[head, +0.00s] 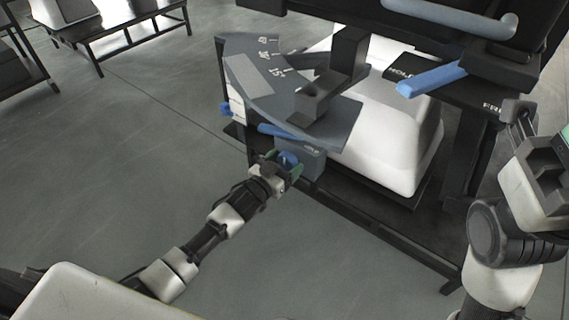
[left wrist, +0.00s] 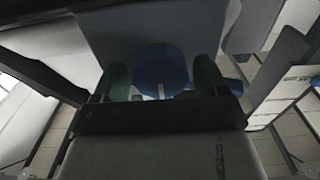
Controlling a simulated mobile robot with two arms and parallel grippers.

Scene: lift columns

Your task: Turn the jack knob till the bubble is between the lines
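The round blue knob (head: 287,158) is on the front of a small grey block (head: 314,160) under the scale plate. My left gripper (head: 282,166) is at this knob, its green fingers on either side. In the left wrist view the knob (left wrist: 160,68) is between the fingers, with a pale mark at its lower edge. Narrow gaps seem to show, so the gripper looks open around it. My right gripper (head: 548,150) is at the right edge, partly cut off; its finger opening cannot be made out. No bubble or lines can be made out.
A grey scale plate (head: 248,75) with numbers and a blue bar (head: 283,131) is above the knob. A blue lever (head: 432,79) is beside a panel lettered HOLD. A white rounded housing (head: 400,140) stands behind on a dark frame.

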